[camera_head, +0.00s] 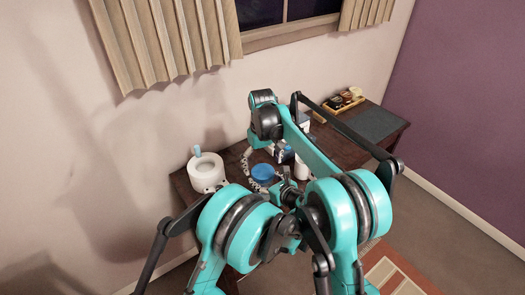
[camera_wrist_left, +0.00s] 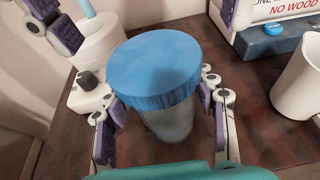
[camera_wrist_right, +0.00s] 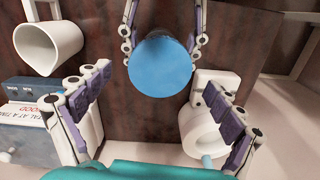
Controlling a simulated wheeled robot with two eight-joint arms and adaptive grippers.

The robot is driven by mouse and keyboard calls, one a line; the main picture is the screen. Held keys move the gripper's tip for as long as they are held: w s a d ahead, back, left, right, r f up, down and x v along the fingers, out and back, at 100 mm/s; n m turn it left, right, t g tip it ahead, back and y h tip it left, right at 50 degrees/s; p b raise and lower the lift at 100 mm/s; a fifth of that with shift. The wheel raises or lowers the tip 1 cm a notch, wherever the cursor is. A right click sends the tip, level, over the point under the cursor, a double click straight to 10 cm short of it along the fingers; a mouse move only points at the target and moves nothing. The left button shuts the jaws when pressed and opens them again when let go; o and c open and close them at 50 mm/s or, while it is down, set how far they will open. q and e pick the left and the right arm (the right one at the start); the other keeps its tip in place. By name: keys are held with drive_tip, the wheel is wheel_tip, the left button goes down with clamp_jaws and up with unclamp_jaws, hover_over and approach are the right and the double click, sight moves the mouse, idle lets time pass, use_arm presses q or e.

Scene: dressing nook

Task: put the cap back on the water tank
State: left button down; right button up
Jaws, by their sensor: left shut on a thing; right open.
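The water tank is a translucent grey jar (camera_wrist_left: 172,122) standing upright on the dark table. The round blue cap (camera_wrist_left: 155,68) sits over its mouth; it also shows in the head view (camera_head: 263,172) and from above in the right wrist view (camera_wrist_right: 160,66). I cannot tell whether the cap is fully seated. My left gripper (camera_wrist_left: 160,100) is shut around the jar below the cap, one finger on each side. My right gripper (camera_wrist_right: 157,85) is open above the cap, its fingers spread wide to either side and apart from it. The jar's base is partly hidden.
A round white device (camera_head: 207,172) with a light blue stick stands left of the tank. A white mug (camera_wrist_left: 300,85) and a blue-and-white box with printed text (camera_wrist_left: 265,45) stand to the right. A wooden tray (camera_head: 340,101) lies at the table's back right.

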wheel_tip(320, 180, up, 10)
drive_tip(key=shift+w, duration=0.15)
use_arm(q)
drive_tip(key=shift+c, duration=2.3)
unclamp_jaws()
drive_tip(key=shift+r, duration=0.15)
wheel_tip(320, 180, up, 10)
drive_tip(key=shift+f, duration=0.1)
